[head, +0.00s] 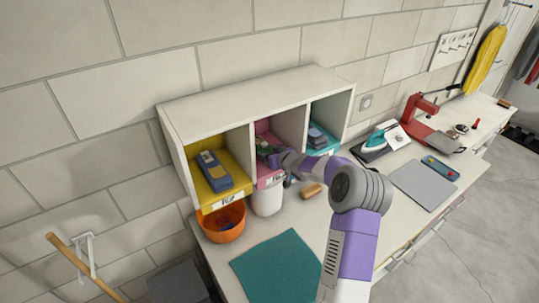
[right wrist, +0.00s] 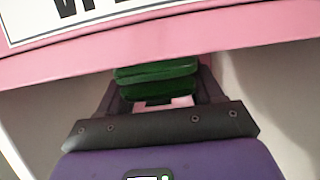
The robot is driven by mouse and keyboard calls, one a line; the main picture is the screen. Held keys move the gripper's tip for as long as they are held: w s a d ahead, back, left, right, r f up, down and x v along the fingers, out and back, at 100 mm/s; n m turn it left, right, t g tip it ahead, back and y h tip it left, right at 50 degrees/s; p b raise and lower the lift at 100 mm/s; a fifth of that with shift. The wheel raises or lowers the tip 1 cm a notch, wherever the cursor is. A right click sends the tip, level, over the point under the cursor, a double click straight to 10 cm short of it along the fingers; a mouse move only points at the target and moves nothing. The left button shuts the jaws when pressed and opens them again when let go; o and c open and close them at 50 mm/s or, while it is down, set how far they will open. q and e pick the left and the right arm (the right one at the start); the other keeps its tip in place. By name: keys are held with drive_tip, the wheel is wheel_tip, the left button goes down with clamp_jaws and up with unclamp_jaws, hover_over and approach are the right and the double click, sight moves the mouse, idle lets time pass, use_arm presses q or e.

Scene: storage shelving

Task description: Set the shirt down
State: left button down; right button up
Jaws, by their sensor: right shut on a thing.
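A dark green folded shirt (head: 264,147) is in the pink middle compartment (head: 268,128) of the wall shelf, small in the head view. My right gripper (head: 272,156) reaches into the front of that compartment and is shut on the shirt. In the right wrist view the green folds (right wrist: 155,80) show between the two dark fingers, close to a pink edge with a partly cut-off label. Whether the shirt touches the compartment floor cannot be told. My left gripper is not in view.
A yellow compartment (head: 237,167) with a blue-grey folded item is on the left, a teal one (head: 330,148) on the right. An orange bowl (head: 222,231) and white canister (head: 267,201) stand below. A teal mat (head: 278,268) lies on the counter.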

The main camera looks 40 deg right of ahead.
drive_tip(key=shift+r, duration=0.1)
drive_tip(key=shift+s, duration=0.1)
drive_tip(key=o, duration=1.1)
drive_tip(key=shift+f, duration=0.2)
drive_tip(key=shift+r, duration=0.1)
drive_tip(key=shift+r, duration=0.2)
drive_tip(key=v, duration=1.2)
drive_tip(key=shift+f, duration=0.1)
